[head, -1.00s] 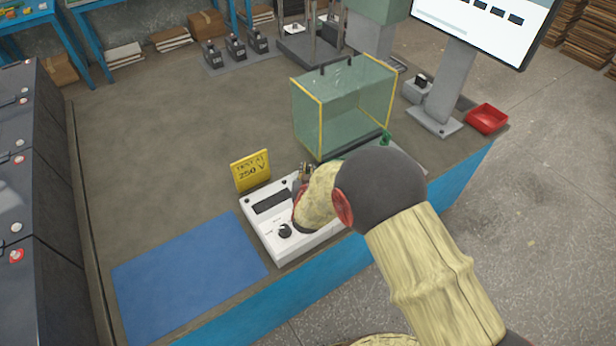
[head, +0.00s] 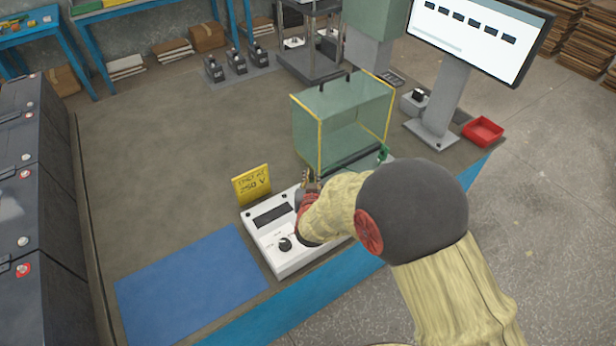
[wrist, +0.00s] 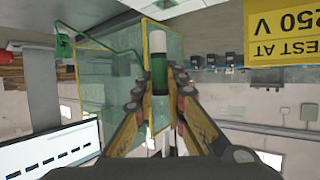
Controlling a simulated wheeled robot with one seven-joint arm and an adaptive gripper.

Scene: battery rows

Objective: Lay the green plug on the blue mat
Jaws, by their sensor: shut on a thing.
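The blue mat (head: 190,285) lies flat and bare at the front left of the bench. My gripper (head: 311,182) is over the white tester box, right of the mat, and partly hidden behind my arm in the head view. In the wrist view my gripper (wrist: 160,90) is shut on the green plug (wrist: 159,72), which has a white end and stands between the fingertips. A green cable (wrist: 112,46) runs near it to a green piece at upper left. The plug cannot be made out in the head view.
The white tester (head: 283,243) with a dial sits beside the mat, a yellow 250 V sign (head: 251,184) behind it. A glass box with yellow edges (head: 345,120) stands behind my gripper. A red tray (head: 483,131) is at right. The bench's left middle is clear.

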